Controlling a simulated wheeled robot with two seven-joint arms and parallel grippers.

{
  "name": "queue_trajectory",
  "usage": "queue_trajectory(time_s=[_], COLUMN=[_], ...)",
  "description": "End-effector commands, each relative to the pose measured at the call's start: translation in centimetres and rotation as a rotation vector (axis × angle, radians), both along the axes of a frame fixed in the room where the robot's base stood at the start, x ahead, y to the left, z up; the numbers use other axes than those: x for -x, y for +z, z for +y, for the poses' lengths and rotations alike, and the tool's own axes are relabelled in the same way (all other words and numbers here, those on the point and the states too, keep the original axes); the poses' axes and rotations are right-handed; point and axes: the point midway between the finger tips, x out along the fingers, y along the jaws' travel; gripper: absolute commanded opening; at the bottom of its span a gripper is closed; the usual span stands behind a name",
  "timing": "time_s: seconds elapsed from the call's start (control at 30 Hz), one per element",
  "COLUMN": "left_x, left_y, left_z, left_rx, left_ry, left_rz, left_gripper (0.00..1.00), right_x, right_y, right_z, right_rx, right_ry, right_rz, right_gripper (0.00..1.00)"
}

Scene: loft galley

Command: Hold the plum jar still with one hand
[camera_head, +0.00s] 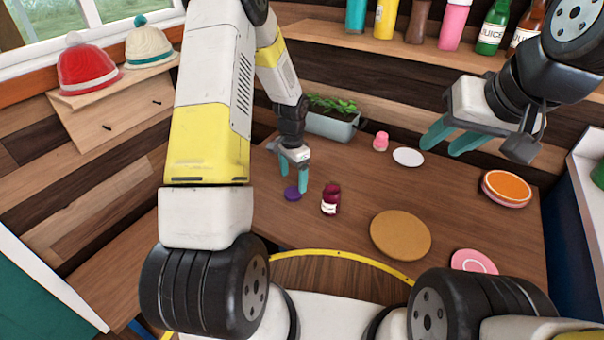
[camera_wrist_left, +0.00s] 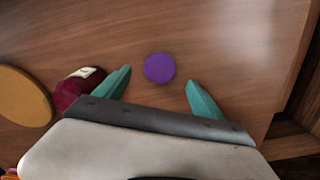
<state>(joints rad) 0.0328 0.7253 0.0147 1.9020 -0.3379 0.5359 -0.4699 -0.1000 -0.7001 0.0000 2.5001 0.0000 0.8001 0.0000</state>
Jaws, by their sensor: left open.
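The plum jar (camera_head: 329,206), dark red with a white label, stands on the wooden table. It also shows in the left wrist view (camera_wrist_left: 68,94), outside the left-hand finger and partly hidden by it. A round purple disc like a lid (camera_head: 292,194) lies on the table to the left of the jar. It appears in the wrist view (camera_wrist_left: 159,68) beyond the gap between the fingers. My left gripper (camera_head: 299,182) is open and empty above the table, close to the purple disc. My right gripper (camera_head: 448,140) is raised at the right, its teal fingers apart and empty.
A round cork mat (camera_head: 400,236) lies right of the jar. A white saucer (camera_head: 408,157), pink jar (camera_head: 381,141), orange plates (camera_head: 507,187) and pink plate (camera_head: 474,262) sit further out. A planter (camera_head: 332,126) stands behind.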

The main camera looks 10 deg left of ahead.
Motion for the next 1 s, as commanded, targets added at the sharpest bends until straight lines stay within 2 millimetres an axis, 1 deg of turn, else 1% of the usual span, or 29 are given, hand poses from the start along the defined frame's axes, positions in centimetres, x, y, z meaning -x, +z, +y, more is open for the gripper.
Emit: queue_trajectory(time_s=[0.07,0.3,0.4,0.5,0.8,0.87,1.0], left_x=[0.0,0.1,0.1,0.1,0.1,0.1,0.1], left_y=[-0.4,-3.9,-4.9,-5.2,-5.2,-5.2,-5.2], left_z=[0.0,0.0,0.0,0.0,0.0,0.0,0.0], left_rx=[0.000,0.000,0.001,0.001,0.000,0.000,0.000], left_ry=[0.000,0.000,0.000,0.000,0.000,0.000,0.000], left_rz=[0.001,0.003,0.002,-0.001,0.000,0.000,0.000], left_gripper=[0.79,0.79,0.79,0.79,0.79,0.67,0.40], right_x=[0.0,0.0,0.0,0.0,0.0,0.0,0.0], right_y=[0.0,0.0,0.0,0.0,0.0,0.0,0.0], right_z=[0.0,0.0,0.0,0.0,0.0,0.0,0.0], right_rx=[0.000,0.000,0.000,0.000,0.000,0.000,0.000], right_ry=[0.000,0.000,0.000,0.000,0.000,0.000,0.000], right_rz=[0.000,0.000,0.000,0.000,0.000,0.000,0.000], right_gripper=[0.36,0.36,0.36,0.36,0.36,0.36,0.36])
